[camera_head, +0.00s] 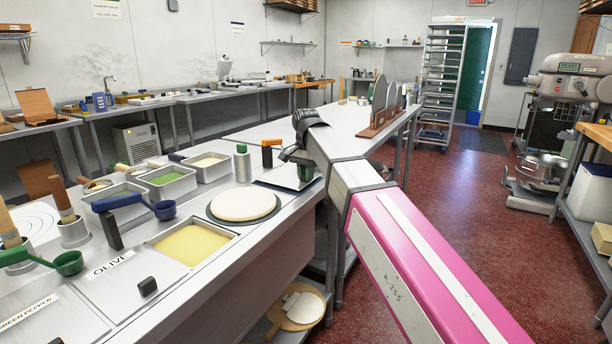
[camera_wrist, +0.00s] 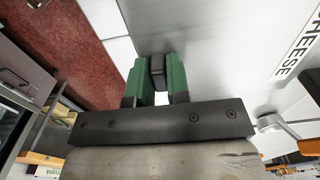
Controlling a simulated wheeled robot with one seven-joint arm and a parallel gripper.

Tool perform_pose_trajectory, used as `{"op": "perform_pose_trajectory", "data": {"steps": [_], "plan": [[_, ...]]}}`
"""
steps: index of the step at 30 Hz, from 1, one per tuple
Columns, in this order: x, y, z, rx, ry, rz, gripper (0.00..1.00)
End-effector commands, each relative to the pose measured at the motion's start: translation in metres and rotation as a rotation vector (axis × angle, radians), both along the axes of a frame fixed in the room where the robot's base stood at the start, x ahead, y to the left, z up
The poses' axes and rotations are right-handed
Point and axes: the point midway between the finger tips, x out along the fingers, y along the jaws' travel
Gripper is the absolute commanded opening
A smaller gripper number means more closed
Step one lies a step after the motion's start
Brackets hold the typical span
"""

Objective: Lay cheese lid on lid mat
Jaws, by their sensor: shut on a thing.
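The cheese lid (camera_wrist: 225,45) is a flat silver sheet with a CHEESE label and a dark knob (camera_wrist: 157,68). My gripper (camera_wrist: 157,75) has its green fingers shut on both sides of that knob in the wrist view. In the head view my gripper (camera_head: 301,165) is at the far right end of the counter, with the lid (camera_head: 285,177) below it. A dark edge, apparently the lid mat (camera_head: 292,191), shows around the lid's near side. The lid hides most of it, and I cannot tell whether they touch.
A pale dough disc (camera_head: 243,204) on a dark round board lies left of the lid. An open bin of yellow filling (camera_head: 195,241) is in front of it. A steel shaker (camera_head: 242,163) and an orange-handled tool (camera_head: 268,152) stand close behind the lid. The counter's right edge is near.

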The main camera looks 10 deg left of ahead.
Motion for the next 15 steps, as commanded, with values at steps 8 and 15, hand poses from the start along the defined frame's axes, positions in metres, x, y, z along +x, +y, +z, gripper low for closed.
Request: {"op": "perform_pose_trajectory", "data": {"steps": [8,15], "plan": [[0.0002,0.0001,-0.002,0.001,0.0,0.0,0.0],[0.0003,0.0001,-0.0038,0.0,0.0,0.0,0.42]]}}
